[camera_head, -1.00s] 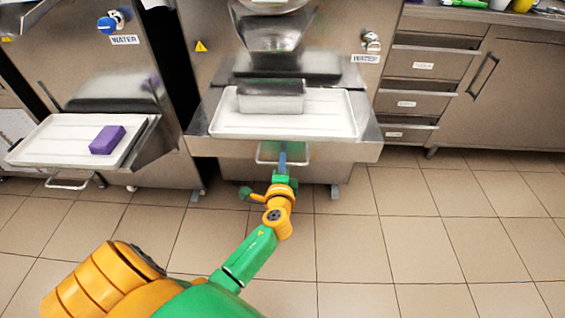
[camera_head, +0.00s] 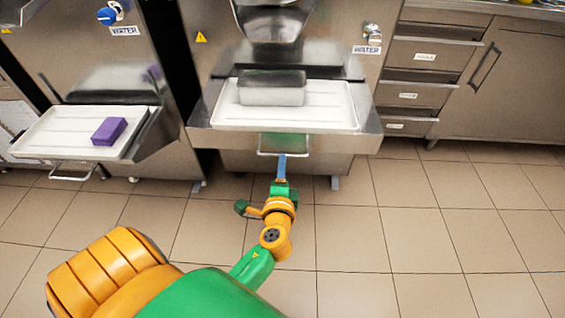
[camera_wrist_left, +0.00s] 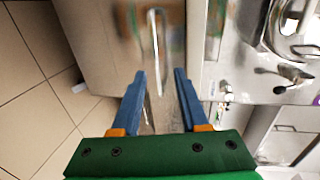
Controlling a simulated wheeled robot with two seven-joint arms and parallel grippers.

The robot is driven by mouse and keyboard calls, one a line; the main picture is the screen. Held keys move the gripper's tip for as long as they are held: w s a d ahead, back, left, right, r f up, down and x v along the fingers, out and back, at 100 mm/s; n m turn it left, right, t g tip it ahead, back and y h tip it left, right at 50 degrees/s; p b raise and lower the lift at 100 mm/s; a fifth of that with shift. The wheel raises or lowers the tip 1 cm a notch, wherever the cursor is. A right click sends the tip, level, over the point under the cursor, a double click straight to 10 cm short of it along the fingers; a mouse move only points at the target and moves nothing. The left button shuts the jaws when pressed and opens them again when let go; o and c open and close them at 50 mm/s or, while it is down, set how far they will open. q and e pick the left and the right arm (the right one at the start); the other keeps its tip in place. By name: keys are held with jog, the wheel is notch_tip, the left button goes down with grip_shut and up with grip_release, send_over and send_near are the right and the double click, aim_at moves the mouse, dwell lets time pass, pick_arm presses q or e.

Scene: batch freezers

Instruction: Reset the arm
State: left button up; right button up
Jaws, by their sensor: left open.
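My left arm comes in from the lower left in the head view. Its gripper (camera_head: 282,160) is in front of and below the middle freezer's tray shelf, close to a metal bar handle (camera_head: 283,152). My right gripper is not in view.
A white tray (camera_head: 50,140) at left holds a purple block (camera_head: 109,131). Drawers (camera_head: 415,90) and a cabinet (camera_head: 500,90) stand at right. The tiled floor (camera_head: 430,230) is clear.

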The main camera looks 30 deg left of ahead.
pick_arm(q)
jog(key=s+d+f+n+g+h, duration=0.1)
jog(key=s+d+f+g+h, duration=0.15)
jog(key=f, duration=0.55)
jog(key=s+d+f+g+h, duration=0.1)
jog(key=s+d+f+g, duration=0.1)
jog(key=s+f, duration=0.35)
jog(key=s+d+f+n+g+h, duration=0.1)
jog(key=s+d+f+g+h, duration=0.1)
jog(key=f, duration=0.8)
jog(key=s+d+f+n+g+h, duration=0.1)
jog(key=s+f+n+g+h, duration=0.15)
jog(key=s+f, duration=0.65)
jog(key=s+n+g+p, duration=0.25)
jog(key=s+n, duration=0.25)
jog(key=s, duration=1)
notch_tip(320, 180, up, 17)
jog(key=p, duration=1.6)
jog(key=shift+w+a+f+g, duration=0.2)
jog(key=shift+a+g, duration=0.2)
jog(key=shift+g, duration=0.05)
